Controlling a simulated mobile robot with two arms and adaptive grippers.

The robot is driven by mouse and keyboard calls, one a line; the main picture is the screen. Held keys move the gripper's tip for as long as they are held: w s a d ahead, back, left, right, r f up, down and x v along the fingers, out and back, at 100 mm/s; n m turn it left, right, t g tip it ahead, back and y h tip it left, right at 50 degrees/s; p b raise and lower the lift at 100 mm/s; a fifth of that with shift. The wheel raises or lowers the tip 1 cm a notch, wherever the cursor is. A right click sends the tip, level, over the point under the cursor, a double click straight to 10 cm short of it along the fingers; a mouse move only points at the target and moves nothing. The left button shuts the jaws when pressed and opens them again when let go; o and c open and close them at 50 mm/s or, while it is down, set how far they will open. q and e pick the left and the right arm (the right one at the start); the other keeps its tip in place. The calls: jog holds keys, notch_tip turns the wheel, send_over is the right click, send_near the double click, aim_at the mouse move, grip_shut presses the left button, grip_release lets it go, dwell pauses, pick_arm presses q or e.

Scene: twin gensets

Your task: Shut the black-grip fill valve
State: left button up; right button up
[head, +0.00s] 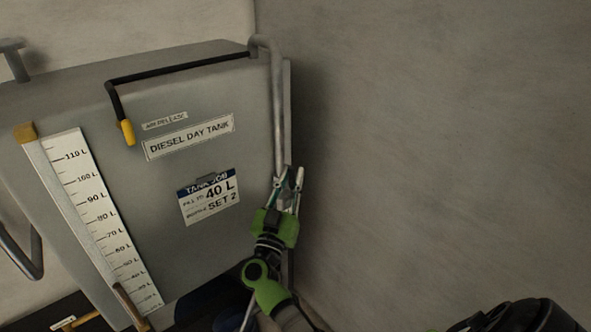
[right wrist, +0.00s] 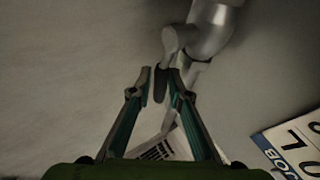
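The fill valve's silver body (right wrist: 210,35) shows at the top of the right wrist view, on a grey pipe. Its short black grip (right wrist: 160,85) hangs between the two fingertips of my right gripper (right wrist: 160,78). The fingers are partly apart, with a thin gap visible left of the grip; firm contact is not clear. In the head view, my right gripper (head: 289,180) is at the lower part of the vertical grey pipe (head: 278,110), beside the tank's right edge. The valve there is small and mostly hidden by the fingers. My left gripper is not in view.
The grey diesel day tank (head: 215,140) carries a litre scale (head: 95,200) and a 40 L, SET 2 card (head: 208,198). A black bent rod with a yellow end (head: 127,132) lies across its front. A bare wall (head: 440,140) stands close on the right.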

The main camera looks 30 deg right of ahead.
jog(key=shift+r, duration=0.1)
jog(key=shift+a, duration=0.1)
grip_shut()
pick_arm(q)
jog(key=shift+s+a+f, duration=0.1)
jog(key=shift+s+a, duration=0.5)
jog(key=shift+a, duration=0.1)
